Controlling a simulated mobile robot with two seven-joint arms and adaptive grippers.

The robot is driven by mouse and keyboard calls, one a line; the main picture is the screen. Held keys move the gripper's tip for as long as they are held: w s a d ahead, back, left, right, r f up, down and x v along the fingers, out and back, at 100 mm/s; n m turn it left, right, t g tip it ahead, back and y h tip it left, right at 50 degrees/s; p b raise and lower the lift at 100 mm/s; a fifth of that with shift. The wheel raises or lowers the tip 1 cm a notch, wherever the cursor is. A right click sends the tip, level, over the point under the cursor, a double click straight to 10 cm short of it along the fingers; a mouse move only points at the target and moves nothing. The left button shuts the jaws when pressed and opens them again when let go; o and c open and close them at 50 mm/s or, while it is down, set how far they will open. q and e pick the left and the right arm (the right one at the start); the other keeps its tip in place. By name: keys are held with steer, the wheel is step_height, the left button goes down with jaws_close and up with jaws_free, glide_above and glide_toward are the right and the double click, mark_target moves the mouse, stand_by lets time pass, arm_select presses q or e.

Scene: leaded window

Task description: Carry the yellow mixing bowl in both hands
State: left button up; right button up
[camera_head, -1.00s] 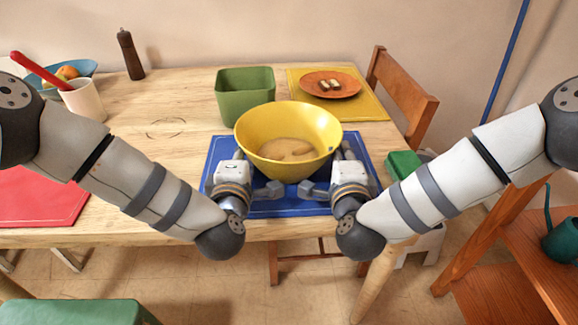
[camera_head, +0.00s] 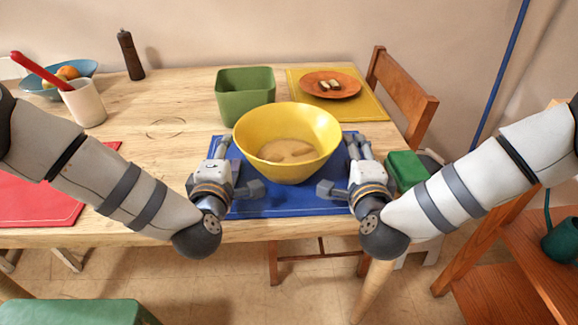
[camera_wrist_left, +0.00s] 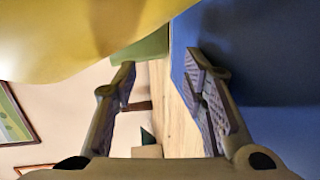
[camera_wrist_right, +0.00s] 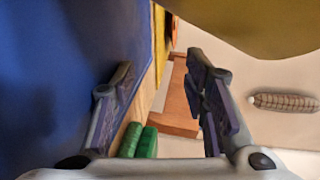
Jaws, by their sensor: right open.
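The yellow mixing bowl (camera_head: 288,165) stands upright on the blue mat (camera_head: 290,206), with tan batter inside. Its side fills the upper left of the left wrist view (camera_wrist_left: 70,40) and the upper right of the right wrist view (camera_wrist_right: 260,25). My left gripper (camera_head: 238,168) is at the bowl's left side, open, with nothing between its fingers (camera_wrist_left: 158,75). My right gripper (camera_head: 345,168) is at the bowl's right side, also open and empty between its fingers (camera_wrist_right: 158,72). Both appear apart from the bowl. The bowl's base is partly hidden by its flaring wall.
A green square container (camera_head: 246,104) stands just behind the bowl. An orange plate (camera_head: 331,92) lies on a yellow mat (camera_head: 372,108). A white cup (camera_head: 84,108) with a red utensil, a blue fruit bowl (camera_head: 40,88) and a pepper mill (camera_head: 131,58) stand left. A wooden chair (camera_head: 405,100) is right.

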arm_select(q)
steer(key=s, duration=0.4)
steer(key=s+r, duration=0.1)
steer(key=s, duration=0.2)
steer(key=s+r, duration=0.1)
steer(key=s, duration=0.3)
steer(key=shift+s, duration=0.35)
arm_select(e)
steer(key=s, duration=0.4)
steer(key=s+r, duration=0.1)
steer(key=s, duration=0.3)
steer(key=s+r, duration=0.1)
steer(key=s, duration=0.3)
